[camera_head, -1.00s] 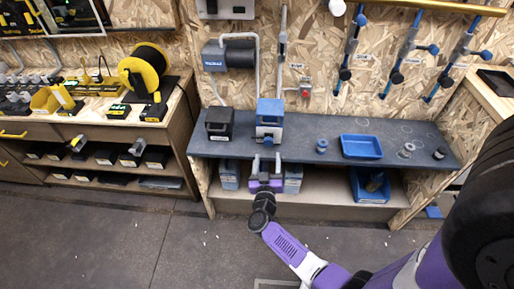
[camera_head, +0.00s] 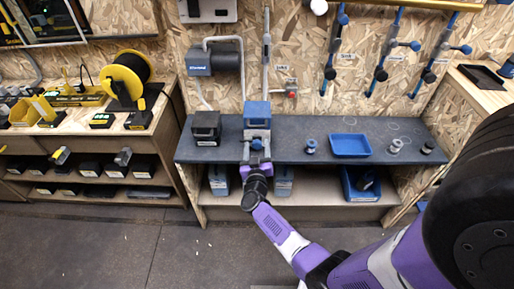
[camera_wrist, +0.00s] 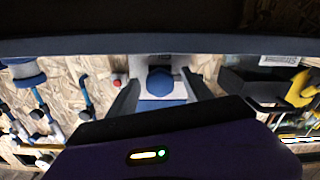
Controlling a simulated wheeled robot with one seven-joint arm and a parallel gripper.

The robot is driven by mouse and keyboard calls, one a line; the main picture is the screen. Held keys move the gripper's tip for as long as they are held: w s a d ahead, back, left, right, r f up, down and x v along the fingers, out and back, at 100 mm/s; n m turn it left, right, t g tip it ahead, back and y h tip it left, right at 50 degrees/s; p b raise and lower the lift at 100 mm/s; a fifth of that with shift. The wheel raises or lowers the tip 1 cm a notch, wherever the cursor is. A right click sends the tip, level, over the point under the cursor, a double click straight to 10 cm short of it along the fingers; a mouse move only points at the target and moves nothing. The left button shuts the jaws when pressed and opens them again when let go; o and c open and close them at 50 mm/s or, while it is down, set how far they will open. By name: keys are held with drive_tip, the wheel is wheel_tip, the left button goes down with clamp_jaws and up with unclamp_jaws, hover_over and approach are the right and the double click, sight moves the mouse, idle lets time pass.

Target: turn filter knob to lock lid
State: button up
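The filter unit (camera_head: 257,111) is a white-grey box with a blue lid, standing on the dark bench. Its blue knob (camera_head: 256,144) is on the front, low down. In the wrist view the knob (camera_wrist: 160,81) is a blue hexagonal shape on the white filter front. My gripper (camera_head: 257,153) is in front of the filter at knob height. In the wrist view its two fingers (camera_wrist: 160,92) are open, one each side of the knob, with visible gaps. I cannot tell how deep the fingertips reach. The gripper holds nothing.
A black box (camera_head: 206,128) stands left of the filter on the bench (camera_head: 300,155). A blue tray (camera_head: 350,145) and small round parts (camera_head: 396,145) lie to the right. Blue-grey boxes (camera_head: 283,181) and a blue bin (camera_head: 361,186) sit on the shelf below.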

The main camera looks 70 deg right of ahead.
clamp_jaws()
drive_tip(key=shift+m, duration=0.3)
drive_tip(key=m, duration=0.3)
drive_tip(key=shift+m, duration=0.4)
drive_tip(key=m, duration=0.4)
drive_tip(key=shift+f+m, duration=0.1)
drive_tip(key=shift+m, duration=0.2)
drive_tip(key=m+b, duration=0.1)
drive_tip(key=m, duration=0.3)
drive_tip(key=m+b, duration=0.1)
drive_tip(key=m, duration=0.3)
drive_tip(key=shift+m, duration=0.6)
